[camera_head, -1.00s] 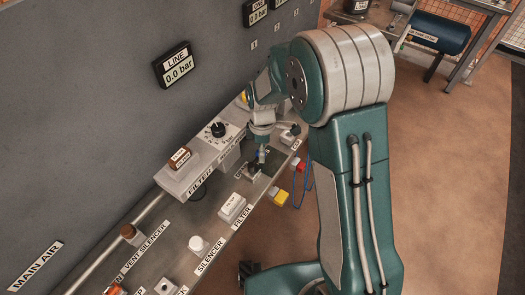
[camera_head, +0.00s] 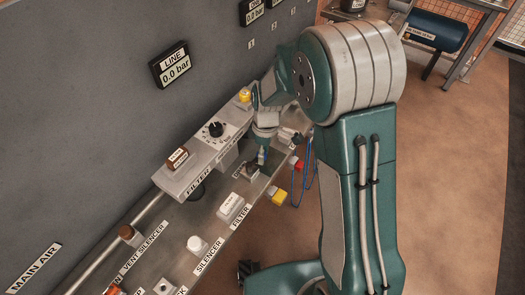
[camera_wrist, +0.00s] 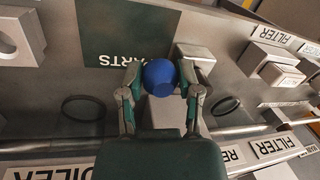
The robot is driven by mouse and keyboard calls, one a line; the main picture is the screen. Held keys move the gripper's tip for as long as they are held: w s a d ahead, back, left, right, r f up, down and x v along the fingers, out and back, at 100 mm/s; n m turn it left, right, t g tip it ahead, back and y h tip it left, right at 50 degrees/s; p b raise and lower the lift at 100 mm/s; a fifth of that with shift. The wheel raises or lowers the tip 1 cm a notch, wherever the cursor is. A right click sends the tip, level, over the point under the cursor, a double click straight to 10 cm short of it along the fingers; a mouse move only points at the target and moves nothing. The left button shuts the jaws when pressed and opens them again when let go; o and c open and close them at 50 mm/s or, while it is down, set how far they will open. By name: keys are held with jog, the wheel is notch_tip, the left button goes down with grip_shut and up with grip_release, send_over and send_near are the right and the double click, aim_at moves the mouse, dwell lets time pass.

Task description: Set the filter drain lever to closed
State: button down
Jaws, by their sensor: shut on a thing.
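My gripper (camera_wrist: 160,75) is shut on a blue rounded piece (camera_wrist: 161,78), which sits between its two fingertips in the wrist view. In the head view the blue piece (camera_head: 262,157) shows just below my wrist, over the bench. Whether it is loose or fixed below cannot be told. The filter unit (camera_head: 207,160) stands along the wall to the left of my gripper. It carries a black knob (camera_head: 215,130) and a brown block (camera_head: 178,158) with a small label. I cannot make out which part is the drain lever or how it is set.
A green parts mat (camera_wrist: 120,30) lies on the bench beyond my fingers in the wrist view. A white block (camera_head: 229,206) and a white round knob (camera_head: 197,244) stand on the bench. The line gauge (camera_head: 171,64) reads 0.0 bar.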

jog(key=s+m, duration=0.1)
jog(key=m, duration=0.1)
jog(key=s+m, duration=0.1)
jog(key=m, duration=0.1)
jog(key=shift+d+y, duration=0.2)
jog(key=shift+y, duration=0.2)
jog(key=m, duration=0.1)
jog(key=s+m, duration=0.1)
jog(key=m, duration=0.1)
jog(key=shift+s+m+t, duration=0.1)
jog(key=shift+m+t, duration=0.2)
jog(key=shift+t, duration=0.1)
jog(key=m, duration=0.1)
jog(key=s+m, duration=0.1)
jog(key=m, duration=0.1)
jog(key=shift+s+a+m+t+y, duration=0.1)
jog(key=shift+s+m+t+y, duration=0.2)
jog(key=shift+t, duration=0.1)
jog(key=shift+s+a+r+m, duration=0.1)
jog(key=shift+s+a+m, duration=0.15)
jog(key=shift+m, duration=0.65)
jog(key=shift+s+a+m+t, duration=0.1)
jog(key=shift+s+m+t, duration=0.25)
jog(key=shift+m, duration=0.55)
dwell(0.3)
jog(key=shift+w, duration=0.1)
jog(key=shift+c, duration=1.3)
grip_release()
jog(key=shift+a, duration=0.3)
jog(key=shift+d, duration=0.1)
